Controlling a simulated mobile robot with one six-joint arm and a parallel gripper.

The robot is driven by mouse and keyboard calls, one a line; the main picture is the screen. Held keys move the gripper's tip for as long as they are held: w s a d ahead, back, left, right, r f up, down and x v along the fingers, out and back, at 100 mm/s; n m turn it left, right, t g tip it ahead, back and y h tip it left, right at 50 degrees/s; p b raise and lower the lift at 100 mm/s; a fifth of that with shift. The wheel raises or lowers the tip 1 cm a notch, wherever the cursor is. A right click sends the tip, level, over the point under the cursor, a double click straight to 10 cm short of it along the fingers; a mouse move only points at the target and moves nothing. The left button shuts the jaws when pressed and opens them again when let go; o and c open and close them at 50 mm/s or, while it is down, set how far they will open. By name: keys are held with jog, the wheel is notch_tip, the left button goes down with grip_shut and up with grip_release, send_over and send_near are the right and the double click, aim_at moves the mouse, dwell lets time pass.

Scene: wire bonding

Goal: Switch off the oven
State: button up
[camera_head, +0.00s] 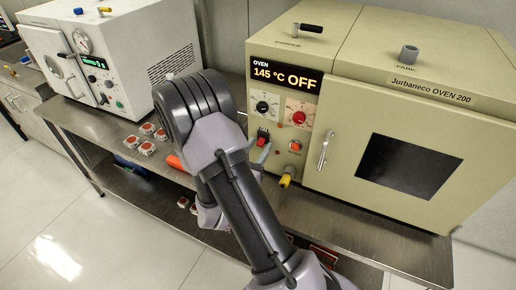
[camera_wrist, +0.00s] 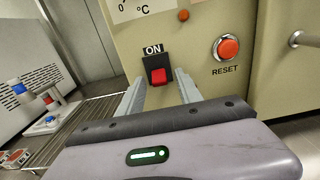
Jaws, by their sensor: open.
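The beige oven (camera_head: 345,60) stands on the bench at the right in the head view, its door shut. Its display (camera_head: 286,75) reads "145 °C OFF". The red rocker switch (camera_wrist: 158,76) sits on the front panel under an "ON" label in the wrist view; it also shows beside my arm in the head view (camera_head: 262,134). My gripper (camera_wrist: 160,90) is open and empty, with one finger to each side of the switch in the picture. I cannot tell whether the fingers touch the panel. In the head view my arm hides most of the gripper.
A red RESET button (camera_wrist: 228,48) is right of the switch. A red dial (camera_head: 299,113) and a door handle (camera_head: 325,149) are also on the oven front. A white machine (camera_head: 110,60) stands at the left, with several small red-and-white parts (camera_head: 147,148) on the steel bench.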

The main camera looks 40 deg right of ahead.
grip_shut()
jog(key=b, duration=0.2)
jog(key=h+b, duration=0.1)
jog(key=b, duration=0.1)
jog(key=shift+f, duration=0.25)
grip_release()
jog(key=p+v, duration=0.4)
jog(key=v, duration=1.3)
jog(key=shift+s+f, duration=0.25)
jog(key=shift+f, duration=0.15)
